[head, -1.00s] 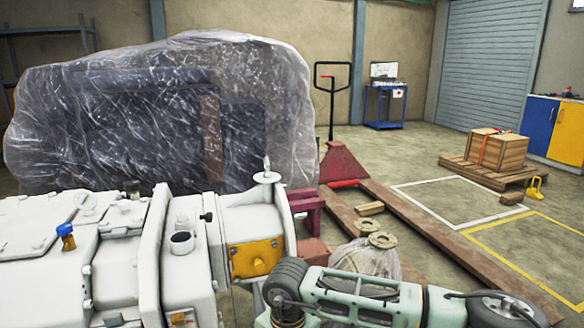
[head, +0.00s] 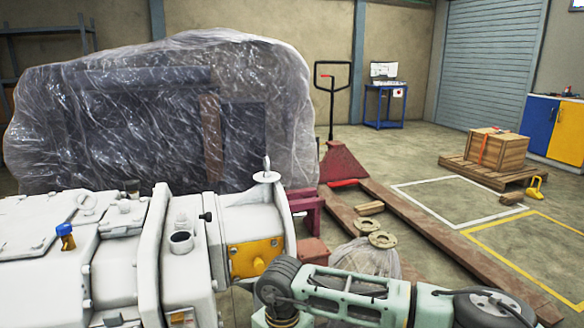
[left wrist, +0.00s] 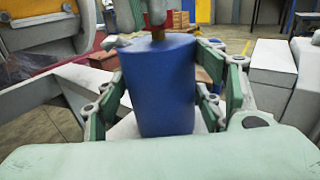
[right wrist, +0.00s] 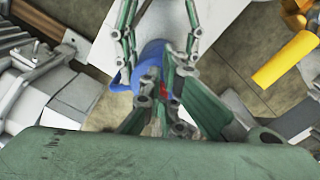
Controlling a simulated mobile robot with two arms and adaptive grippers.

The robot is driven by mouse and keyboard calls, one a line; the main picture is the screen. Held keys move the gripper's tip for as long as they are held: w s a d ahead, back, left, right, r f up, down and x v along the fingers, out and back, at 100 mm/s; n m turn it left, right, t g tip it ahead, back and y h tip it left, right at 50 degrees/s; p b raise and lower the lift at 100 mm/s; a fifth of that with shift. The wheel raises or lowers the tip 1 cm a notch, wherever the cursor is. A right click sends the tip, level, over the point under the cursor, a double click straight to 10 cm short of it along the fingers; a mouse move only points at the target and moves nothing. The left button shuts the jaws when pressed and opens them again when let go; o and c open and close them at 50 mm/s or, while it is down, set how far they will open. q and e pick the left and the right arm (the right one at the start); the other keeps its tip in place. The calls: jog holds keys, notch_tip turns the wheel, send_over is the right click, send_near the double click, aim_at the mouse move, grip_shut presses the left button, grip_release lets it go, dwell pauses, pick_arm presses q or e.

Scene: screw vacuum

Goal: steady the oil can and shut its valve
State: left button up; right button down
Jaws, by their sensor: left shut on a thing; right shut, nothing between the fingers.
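The blue oil can (left wrist: 160,85) stands between the two fingers of my left gripper (left wrist: 163,65), which is shut on its sides. A brass-coloured fitting (left wrist: 158,33) sits on top of the can, and part of my right gripper shows just above it. In the right wrist view the can (right wrist: 150,58) is partly hidden behind finger links. My right gripper (right wrist: 158,92) is shut and empty, close over the can's top. A small red part (right wrist: 163,91), perhaps the valve handle, shows beside its fingers. The head view shows neither the can nor the grippers.
A large white machine (head: 120,265) fills the lower left of the head view. A plastic-wrapped load (head: 160,110) stands behind it. A pallet jack (head: 345,165) is at the centre. A yellow cylinder (right wrist: 285,60) lies right of the can.

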jog(key=shift+w+a+r, duration=0.1)
jog(key=shift+w+a, duration=0.1)
jog(key=shift+w, duration=0.4)
jog(key=shift+a, duration=0.1)
jog(key=shift+s+a+r, duration=0.15)
jog(key=shift+a, duration=0.2)
notch_tip(320, 180, up, 6)
jog(key=shift+s+f, duration=0.1)
jog(key=shift+s, duration=0.05)
dwell(0.4)
